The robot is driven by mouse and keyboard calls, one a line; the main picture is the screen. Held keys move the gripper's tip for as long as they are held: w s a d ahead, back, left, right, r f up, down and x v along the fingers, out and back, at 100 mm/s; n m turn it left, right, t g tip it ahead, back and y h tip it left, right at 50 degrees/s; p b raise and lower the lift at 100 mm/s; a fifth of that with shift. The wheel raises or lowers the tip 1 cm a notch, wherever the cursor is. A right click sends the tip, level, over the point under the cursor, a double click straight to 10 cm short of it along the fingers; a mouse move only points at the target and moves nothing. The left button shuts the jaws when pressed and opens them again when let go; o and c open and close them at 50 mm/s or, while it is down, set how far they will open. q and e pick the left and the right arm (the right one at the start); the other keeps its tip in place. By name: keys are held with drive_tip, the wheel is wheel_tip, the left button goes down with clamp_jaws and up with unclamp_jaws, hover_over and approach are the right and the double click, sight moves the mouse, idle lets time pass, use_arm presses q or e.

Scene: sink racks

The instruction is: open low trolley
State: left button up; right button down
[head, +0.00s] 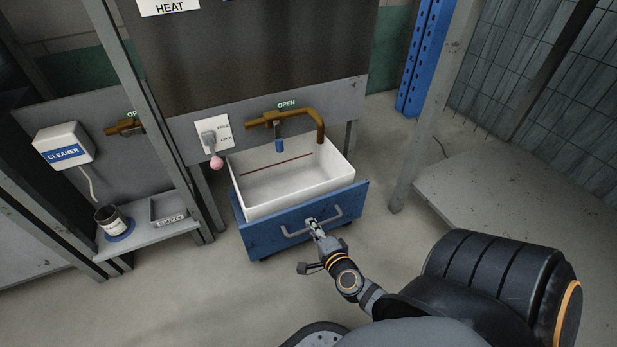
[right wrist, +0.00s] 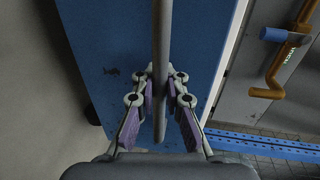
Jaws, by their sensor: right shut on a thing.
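The low trolley (head: 262,236) has a blue front panel with a grey bar handle (head: 291,232) and carries a white open basin (head: 290,185). It stands on the floor beneath a brown tap. In the right wrist view the handle bar (right wrist: 161,50) runs between the two purple-padded fingers of my right gripper (right wrist: 160,92), in front of the blue panel (right wrist: 115,40). The gripper is shut on the handle. My left gripper is not in view.
The brown tap (head: 285,118) hangs over the basin. A lever with a pink knob (head: 216,162) is on the wall plate to its left. A side shelf (head: 150,234) stands left of the trolley. A grey post (head: 432,110) rises at right. Floor in front is clear.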

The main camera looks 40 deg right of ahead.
drive_tip(key=c, duration=1.4)
unclamp_jaws()
drive_tip(key=v, duration=0.7)
drive_tip(key=shift+s, duration=0.25)
drive_tip(key=shift+a+r, duration=0.1)
